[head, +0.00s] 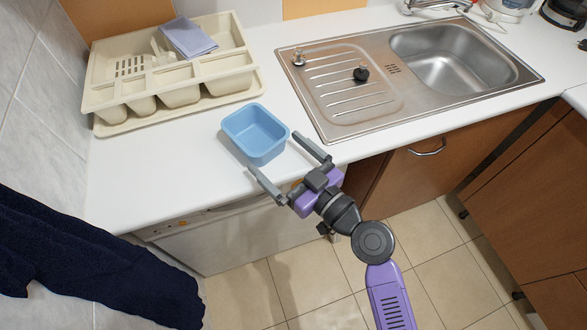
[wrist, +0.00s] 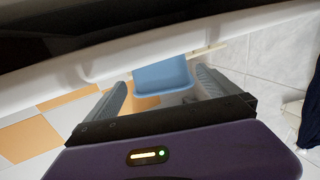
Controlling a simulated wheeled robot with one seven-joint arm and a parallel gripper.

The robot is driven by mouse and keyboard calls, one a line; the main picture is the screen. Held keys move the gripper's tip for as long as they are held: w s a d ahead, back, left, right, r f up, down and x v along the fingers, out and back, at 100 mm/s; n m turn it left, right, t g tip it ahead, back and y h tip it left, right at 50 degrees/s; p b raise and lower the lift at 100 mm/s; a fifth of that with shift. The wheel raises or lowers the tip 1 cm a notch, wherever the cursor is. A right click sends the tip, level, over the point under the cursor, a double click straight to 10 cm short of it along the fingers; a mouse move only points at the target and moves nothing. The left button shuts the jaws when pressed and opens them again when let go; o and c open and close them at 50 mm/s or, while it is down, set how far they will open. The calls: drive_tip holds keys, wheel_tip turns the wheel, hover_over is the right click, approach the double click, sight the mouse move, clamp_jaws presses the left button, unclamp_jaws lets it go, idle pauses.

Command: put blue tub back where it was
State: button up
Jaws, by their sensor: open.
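The blue tub (head: 262,151) stands upright on the white counter, near its front edge, and looks empty. My gripper (head: 285,165) is open at the counter's front edge, its two fingers pointing toward the tub. The tub is just beyond the fingertips, and I cannot tell whether the right finger touches it. In the wrist view the tub (wrist: 162,75) shows between the two spread fingers of my gripper (wrist: 158,84), toward their far ends. Nothing is held.
A cream drying rack (head: 176,98) with a folded cloth (head: 188,37) stands behind left. A steel sink (head: 450,56) with a drainboard is at the right, carrying a black stopper (head: 361,74). White counter (head: 160,185) is free left of the tub. Dark cloth hangs at lower left.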

drive_tip(key=shift+b+v, duration=0.4)
drive_tip(key=shift+v, duration=1.8)
